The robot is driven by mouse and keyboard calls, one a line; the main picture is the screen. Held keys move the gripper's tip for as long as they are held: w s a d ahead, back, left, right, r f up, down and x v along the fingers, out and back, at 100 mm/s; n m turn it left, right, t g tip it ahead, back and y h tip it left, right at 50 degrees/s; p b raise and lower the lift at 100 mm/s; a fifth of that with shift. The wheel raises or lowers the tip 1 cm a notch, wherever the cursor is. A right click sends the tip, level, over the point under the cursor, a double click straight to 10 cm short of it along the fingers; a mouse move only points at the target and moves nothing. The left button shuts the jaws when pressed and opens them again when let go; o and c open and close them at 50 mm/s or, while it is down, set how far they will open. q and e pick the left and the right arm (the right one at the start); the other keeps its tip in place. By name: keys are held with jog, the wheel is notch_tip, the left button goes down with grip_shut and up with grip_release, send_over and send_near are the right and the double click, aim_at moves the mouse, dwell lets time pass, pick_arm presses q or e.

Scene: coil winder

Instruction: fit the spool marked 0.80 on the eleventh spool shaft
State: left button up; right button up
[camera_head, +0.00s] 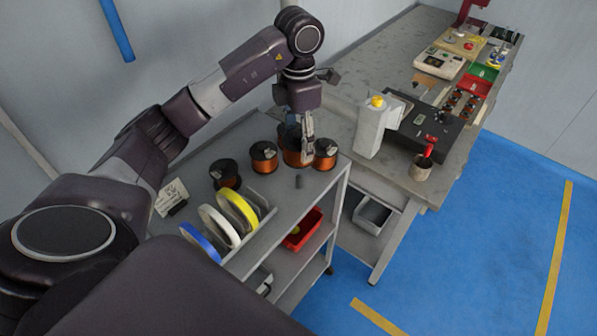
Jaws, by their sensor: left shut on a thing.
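Several dark-flanged spools of copper-coloured wire stand on the top of a grey cart (284,213). They include a darker spool (225,174), a copper spool (263,157) and a spool at the right (326,154). My left gripper (307,152) points down among them, shut on the spool (291,157) between the last two and partly covering it. I cannot tell whether that spool is still resting on the cart. The markings on the spools are too small to read. I cannot make out a row of spool shafts. My right gripper is not in view.
A red bin (302,230) is below. Blue floor is clear.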

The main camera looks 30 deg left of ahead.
aim_at(298, 176)
pick_arm(q)
notch_tip(298, 176, down, 10)
jog(key=p, duration=0.3)
jog(key=shift+f, duration=0.45)
jog(key=shift+f+b, duration=0.2)
jog(key=shift+b, duration=0.1)
jog(key=o, duration=1.8)
